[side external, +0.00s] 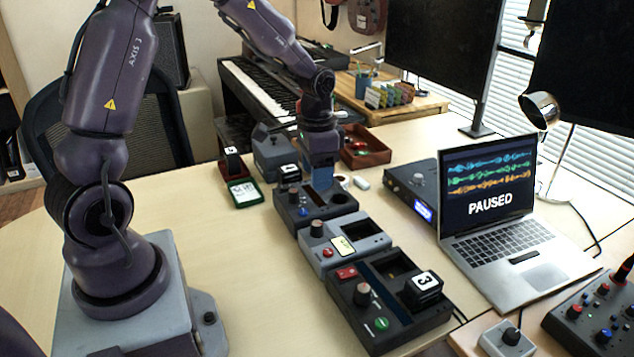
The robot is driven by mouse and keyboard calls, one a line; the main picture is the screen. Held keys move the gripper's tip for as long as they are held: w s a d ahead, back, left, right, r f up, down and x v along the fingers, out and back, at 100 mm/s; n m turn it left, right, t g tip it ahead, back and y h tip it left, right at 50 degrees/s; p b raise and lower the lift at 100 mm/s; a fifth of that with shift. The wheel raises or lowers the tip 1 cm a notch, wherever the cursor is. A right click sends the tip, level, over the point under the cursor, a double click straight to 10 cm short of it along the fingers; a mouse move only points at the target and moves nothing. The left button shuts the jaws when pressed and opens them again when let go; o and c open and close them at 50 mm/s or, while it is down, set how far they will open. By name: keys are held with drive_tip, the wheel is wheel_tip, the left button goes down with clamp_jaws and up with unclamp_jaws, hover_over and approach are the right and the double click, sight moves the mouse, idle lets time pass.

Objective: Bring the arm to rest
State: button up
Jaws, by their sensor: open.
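My arm reaches from its grey base at the left, up and over to the middle of the table. My gripper (322,180) points down, low over the farthest dark module (316,208) in a row of box-like modules. Its jaws are open. A small blue patch shows at the fingertips; I cannot tell whether it is part of the fingers or a thing between them. I cannot tell whether the fingertips touch the module.
A grey module (340,245) and a dark module (388,300) with a block marked 3 (423,285) continue the row. A laptop (500,220) reading PAUSED stands right. A red tray (365,150) lies behind my gripper. The table's front left is clear.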

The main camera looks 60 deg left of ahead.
idle(0.3)
drive_tip(key=s+d+r+n+t, duration=0.1)
drive_tip(key=s+d+r+t, duration=0.1)
drive_tip(key=s+d+r, duration=0.3)
drive_tip(key=s+d+r+t, duration=0.3)
drive_tip(key=s+d+r, duration=0.3)
drive_tip(key=s+r, duration=0.4)
drive_tip(key=shift+s+d+r+n+t, duration=0.15)
drive_tip(key=shift+s+r+n+t, duration=0.2)
drive_tip(key=shift+r, duration=0.55)
drive_tip(key=shift+c, duration=0.5)
idle(1.0)
